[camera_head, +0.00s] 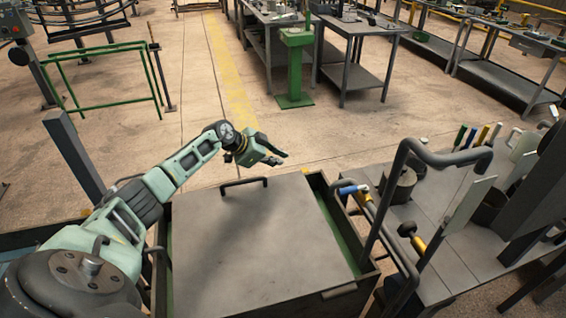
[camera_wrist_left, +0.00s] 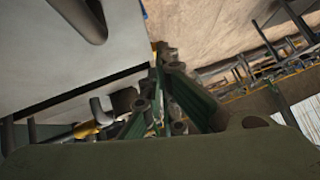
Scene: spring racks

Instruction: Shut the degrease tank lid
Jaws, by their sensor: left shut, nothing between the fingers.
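The degrease tank lid (camera_head: 255,240) is a flat grey plate lying over the tank in the head view. A dark bar handle (camera_head: 244,182) stands near its far edge. The green inside of the tank (camera_head: 338,228) shows in a strip along the lid's right side. My left gripper (camera_head: 281,157) is shut and empty, in the air above and beyond the lid's far edge, to the right of the handle and apart from it. In the left wrist view its fingers (camera_wrist_left: 165,95) are together, with the grey lid (camera_wrist_left: 60,55) at the upper left. My right gripper is not in view.
A pipe (camera_head: 440,158) with a blue-handled valve (camera_head: 350,189) rises at the tank's right side. A workbench (camera_head: 480,230) with pots and tools stands further right. A green pedestal (camera_head: 295,70) stands on the far floor. The floor (camera_head: 190,110) beyond the tank is mostly clear.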

